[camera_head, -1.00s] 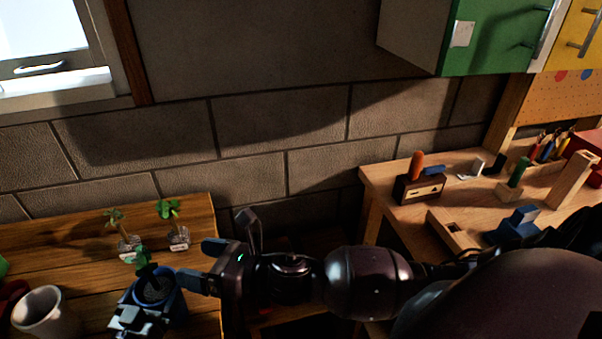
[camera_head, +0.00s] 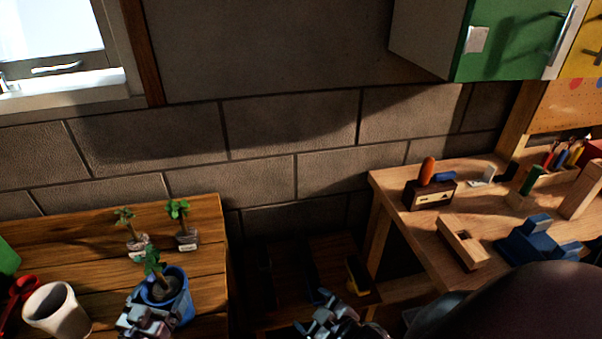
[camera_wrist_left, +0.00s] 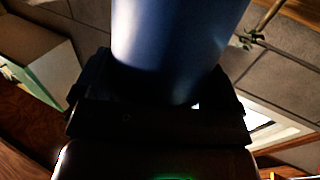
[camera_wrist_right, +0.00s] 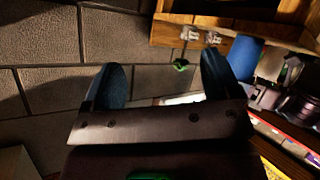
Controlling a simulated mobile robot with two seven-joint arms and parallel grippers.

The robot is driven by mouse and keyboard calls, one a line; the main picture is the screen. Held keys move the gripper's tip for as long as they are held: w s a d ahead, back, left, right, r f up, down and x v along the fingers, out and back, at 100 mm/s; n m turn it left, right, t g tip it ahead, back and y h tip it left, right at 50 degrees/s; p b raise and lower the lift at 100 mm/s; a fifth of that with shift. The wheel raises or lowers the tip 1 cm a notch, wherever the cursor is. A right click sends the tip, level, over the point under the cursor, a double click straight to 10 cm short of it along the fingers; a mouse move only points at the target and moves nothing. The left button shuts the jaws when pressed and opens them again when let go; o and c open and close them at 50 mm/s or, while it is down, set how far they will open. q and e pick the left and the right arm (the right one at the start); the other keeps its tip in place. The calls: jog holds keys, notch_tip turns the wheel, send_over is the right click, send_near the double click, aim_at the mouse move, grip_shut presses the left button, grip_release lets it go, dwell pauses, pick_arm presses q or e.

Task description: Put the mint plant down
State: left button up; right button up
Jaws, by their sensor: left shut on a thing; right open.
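A blue pot (camera_head: 181,296) holds dark soil and a small green leafy plant (camera_head: 153,264), apparently the mint. It stands roughly upright at the left wooden table. My left gripper (camera_head: 146,315) is shut on the blue pot, whose blue wall (camera_wrist_left: 175,45) fills the space between the jaws in the left wrist view. Whether the pot's base touches the table is hidden. My right gripper (camera_head: 332,305) is open and empty, low over the gap right of the table. In the right wrist view its fingers (camera_wrist_right: 158,88) are apart, with the blue pot (camera_wrist_right: 245,58) beyond them.
Two seedlings in labelled clear containers (camera_head: 137,247) (camera_head: 187,240) stand behind the pot. A white mug (camera_head: 57,312) is left of it, with red and green items further left. The wooden table (camera_head: 207,262) has bare room on its right. A workbench (camera_head: 400,183) with wooden items stands right.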

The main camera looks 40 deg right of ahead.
jog(key=s+f+m, duration=0.1)
jog(key=s+d+m, duration=0.1)
jog(key=s+d+f+m+g, duration=0.1)
jog(key=m, duration=0.1)
jog(key=shift+s+d+f+h, duration=0.15)
jog(key=shift+s+f+h, duration=0.15)
jog(key=shift+h, duration=0.1)
pick_arm(q)
jog(key=o, duration=0.7)
jog(key=shift+a, duration=0.1)
